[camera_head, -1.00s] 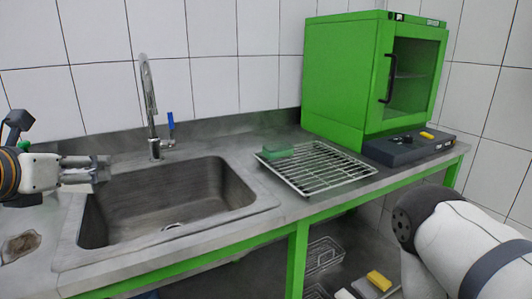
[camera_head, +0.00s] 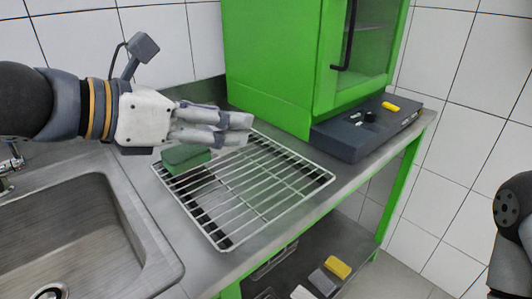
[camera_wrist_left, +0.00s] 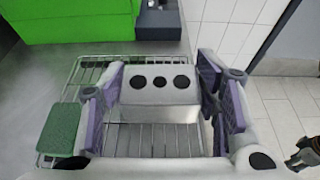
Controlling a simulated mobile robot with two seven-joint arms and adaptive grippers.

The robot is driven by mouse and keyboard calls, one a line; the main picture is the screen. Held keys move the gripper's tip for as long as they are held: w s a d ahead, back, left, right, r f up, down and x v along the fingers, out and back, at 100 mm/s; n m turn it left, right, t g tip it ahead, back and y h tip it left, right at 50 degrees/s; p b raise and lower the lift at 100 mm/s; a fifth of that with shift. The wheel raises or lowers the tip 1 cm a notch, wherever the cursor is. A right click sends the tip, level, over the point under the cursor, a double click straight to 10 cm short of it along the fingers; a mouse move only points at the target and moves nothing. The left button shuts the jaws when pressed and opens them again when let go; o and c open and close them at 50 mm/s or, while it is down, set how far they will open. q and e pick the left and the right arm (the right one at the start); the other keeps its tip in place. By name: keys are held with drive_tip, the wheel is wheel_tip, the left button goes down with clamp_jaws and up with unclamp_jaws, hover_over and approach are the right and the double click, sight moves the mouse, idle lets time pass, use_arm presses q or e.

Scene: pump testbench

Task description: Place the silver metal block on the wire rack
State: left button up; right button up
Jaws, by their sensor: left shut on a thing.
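The silver metal block (camera_wrist_left: 160,110), light grey with three dark round holes in its upper face, shows in the left wrist view between the purple-padded fingers of my left gripper (camera_head: 240,130). My left gripper is shut on it and holds it over the wire rack (camera_head: 296,200), which also shows in the left wrist view (camera_wrist_left: 85,72). In the head view the fingers mostly hide the block, and the gripper is above the rack's back left part. The rack lies flat on the counter. My right gripper is not in view; part of my right arm shows at the right edge.
A green block (camera_head: 187,157) sits on the rack's left end, close to my left gripper. A green cabinet (camera_head: 268,75) and a dark control box (camera_head: 350,140) stand behind. The sink (camera_head: 75,235) is left. A yellow block (camera_head: 338,267) lies on the lower shelf.

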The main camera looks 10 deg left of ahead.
use_arm(q)
drive_tip(key=w+a+f, duration=0.2)
drive_tip(key=w+f, duration=0.3)
drive_tip(key=w, duration=0.3)
drive_tip(key=b, duration=0.2)
hover_over(231, 164)
drive_tip(key=s, duration=0.2)
drive_tip(key=f, duration=0.4)
drive_tip(key=shift+w+d, duration=0.15)
drive_tip(key=shift+w, duration=0.05)
drive_tip(key=shift+w+f, duration=0.25)
drive_tip(key=shift+w, duration=0.3)
drive_tip(key=f, duration=0.1)
drive_tip(key=f+b, duration=0.2)
drive_tip(key=f, duration=0.1)
drive_tip(key=shift+w+a+f, duration=0.1)
drive_tip(key=shift+w+a, duration=0.1)
drive_tip(key=shift+w, duration=0.15)
drive_tip(key=shift+r, duration=0.4)
drive_tip(key=shift+c, duration=0.6)
drive_tip(key=shift+f, duration=0.2)
drive_tip(key=o, duration=1.5)
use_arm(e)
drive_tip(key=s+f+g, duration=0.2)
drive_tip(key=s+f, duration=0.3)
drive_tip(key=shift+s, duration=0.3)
